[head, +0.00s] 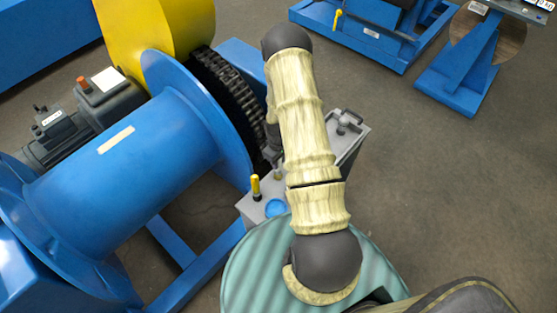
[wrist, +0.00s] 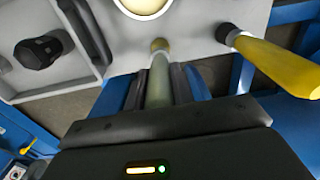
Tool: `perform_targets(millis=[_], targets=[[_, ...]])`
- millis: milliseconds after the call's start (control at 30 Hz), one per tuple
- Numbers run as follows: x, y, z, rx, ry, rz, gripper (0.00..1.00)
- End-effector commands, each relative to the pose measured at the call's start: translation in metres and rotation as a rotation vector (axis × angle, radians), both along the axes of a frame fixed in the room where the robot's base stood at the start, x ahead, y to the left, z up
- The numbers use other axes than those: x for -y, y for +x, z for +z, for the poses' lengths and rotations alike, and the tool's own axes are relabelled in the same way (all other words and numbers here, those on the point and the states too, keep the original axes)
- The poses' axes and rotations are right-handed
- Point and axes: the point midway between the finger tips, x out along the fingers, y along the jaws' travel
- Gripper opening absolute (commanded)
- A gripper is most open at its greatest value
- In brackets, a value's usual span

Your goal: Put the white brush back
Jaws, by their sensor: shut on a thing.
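In the wrist view my gripper (wrist: 160,76) is shut on a pale, grey-green rod-like handle, which I take to be the white brush (wrist: 157,88). The handle lies between the two dark fingers. Its far end meets a small tan round spot on the grey tool box (wrist: 200,22); I cannot tell whether it is inside a hole or only touching. In the head view the grey tool box (head: 248,207) stands beside the blue drum, and my arm hides most of the gripper. A yellow-handled tool (head: 256,187) stands upright in the box; it also shows in the wrist view (wrist: 280,66).
A blue drum (head: 130,150) with a chain sprocket (head: 228,92) and yellow guard (head: 150,28) stands left of the box. A round blue patch (head: 275,208) is on the box top. A black knob (wrist: 40,52) is at the left in the wrist view. Open floor lies right.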

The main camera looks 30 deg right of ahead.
Motion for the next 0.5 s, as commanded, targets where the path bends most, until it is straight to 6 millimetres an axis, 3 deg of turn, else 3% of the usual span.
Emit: perform_targets(millis=[133,167,267,500], targets=[[-0.0001,-0.0001,-0.0033,0.0,0.0,0.0,0.01],[-0.0001,-0.0001,-0.0032,0.0,0.0,0.0,0.26],[-0.0002,-0.0002,-0.0024,0.0,0.0,0.0,0.46],[-0.0002,-0.0002,-0.0022,0.0,0.001,0.0,0.46]])
